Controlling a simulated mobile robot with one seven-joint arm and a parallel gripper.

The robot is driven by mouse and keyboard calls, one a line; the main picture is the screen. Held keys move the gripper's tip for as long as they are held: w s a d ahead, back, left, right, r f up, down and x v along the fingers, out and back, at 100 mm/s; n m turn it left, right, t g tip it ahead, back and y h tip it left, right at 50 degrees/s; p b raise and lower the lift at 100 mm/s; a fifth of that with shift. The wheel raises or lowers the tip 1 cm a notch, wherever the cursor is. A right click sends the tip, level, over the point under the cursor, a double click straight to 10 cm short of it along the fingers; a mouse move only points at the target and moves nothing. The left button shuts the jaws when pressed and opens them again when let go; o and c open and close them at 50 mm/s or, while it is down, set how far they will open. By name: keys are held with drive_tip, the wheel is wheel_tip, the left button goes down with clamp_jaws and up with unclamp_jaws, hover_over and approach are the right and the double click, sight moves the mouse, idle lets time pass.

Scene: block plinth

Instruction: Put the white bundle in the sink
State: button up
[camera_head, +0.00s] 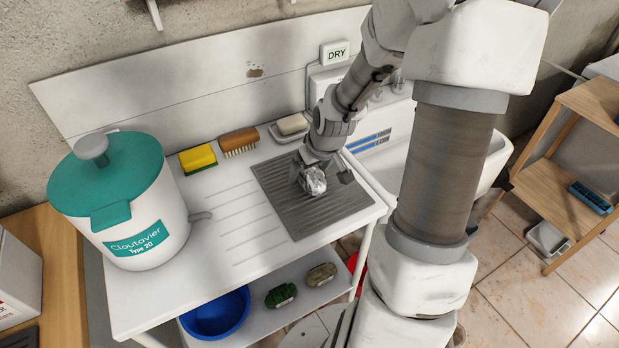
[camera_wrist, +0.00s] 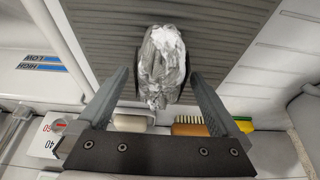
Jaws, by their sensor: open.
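The white bundle (camera_head: 313,182), a crumpled whitish-grey packet, lies on the grey ribbed mat (camera_head: 275,204) on the white counter. In the wrist view the bundle (camera_wrist: 162,62) is centred between the fingertips. My gripper (camera_head: 321,174) is open above the mat, with one finger on each side of the bundle; in the wrist view the gripper (camera_wrist: 161,84) shows gaps beside it, and I cannot tell whether either finger touches. The white sink (camera_head: 492,158) is to the right of the counter, partly hidden behind my arm.
A white pot with a teal lid (camera_head: 120,205) stands on the counter's left. A yellow sponge (camera_head: 198,159), a brush (camera_head: 238,141) and a soap bar (camera_head: 292,124) line the back. A blue bowl (camera_head: 215,315) is on the lower shelf. A wooden shelf (camera_head: 565,165) stands at right.

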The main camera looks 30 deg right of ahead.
drive_tip(key=shift+w+f, duration=0.2)
drive_tip(key=shift+f, duration=0.2)
clamp_jaws()
